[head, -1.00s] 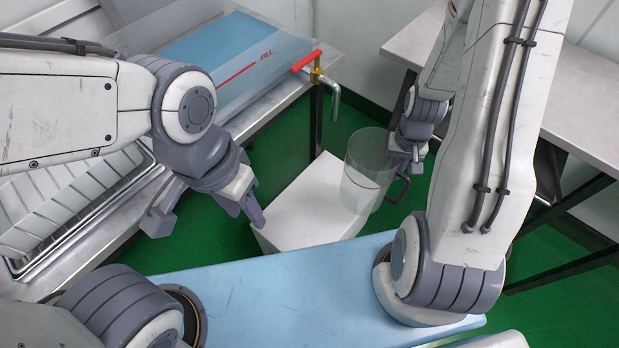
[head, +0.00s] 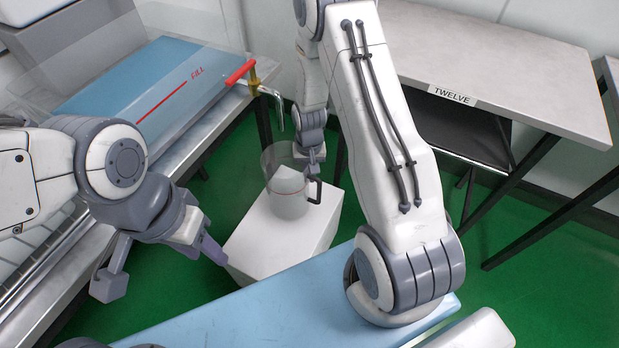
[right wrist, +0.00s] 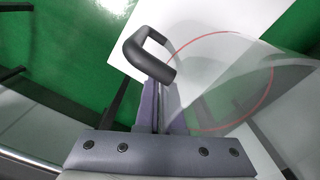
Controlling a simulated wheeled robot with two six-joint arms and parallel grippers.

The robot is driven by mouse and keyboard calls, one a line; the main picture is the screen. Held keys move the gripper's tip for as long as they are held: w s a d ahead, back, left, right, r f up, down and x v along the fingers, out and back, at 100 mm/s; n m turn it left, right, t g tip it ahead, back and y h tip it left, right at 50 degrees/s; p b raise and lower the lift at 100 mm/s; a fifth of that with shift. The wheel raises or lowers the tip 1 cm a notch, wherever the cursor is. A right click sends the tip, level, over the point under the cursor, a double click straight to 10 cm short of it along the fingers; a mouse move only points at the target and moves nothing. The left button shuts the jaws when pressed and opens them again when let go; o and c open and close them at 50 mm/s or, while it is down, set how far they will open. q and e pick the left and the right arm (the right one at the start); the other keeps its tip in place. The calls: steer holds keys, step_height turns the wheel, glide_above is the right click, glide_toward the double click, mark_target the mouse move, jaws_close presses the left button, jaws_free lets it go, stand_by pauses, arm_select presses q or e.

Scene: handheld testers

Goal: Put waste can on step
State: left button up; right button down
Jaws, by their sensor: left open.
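The waste can, a clear jug-like vessel (head: 287,192) with a red line and a black handle (head: 315,190), shows over the white block-like step (head: 262,240) in the head view. It looks upright; I cannot tell whether its base touches the step. My right gripper (head: 314,170) is at the handle. In the right wrist view, the fingers (right wrist: 165,108) are closed at the black handle (right wrist: 150,57), with the clear can wall (right wrist: 225,95) beside them and the white step (right wrist: 205,18) behind. My left gripper (head: 160,266) is open and empty, left of the step.
A grey table labelled TWELVE (head: 500,65) stands at right. Green floor (head: 545,285) is open at right.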

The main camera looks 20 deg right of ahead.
steer(key=shift+f, duration=0.35)
steer(key=shift+f, duration=0.2)
steer(key=c, duration=1)
jaws_free()
steer(key=shift+c, duration=0.2)
steer(key=shift+r, duration=0.1)
step_height(320, 180, up, 11)
steer(key=p, duration=0.3)
steer(key=shift+r+p, duration=0.2)
steer(key=shift+p, duration=0.15)
steer(key=shift+r, duration=0.4)
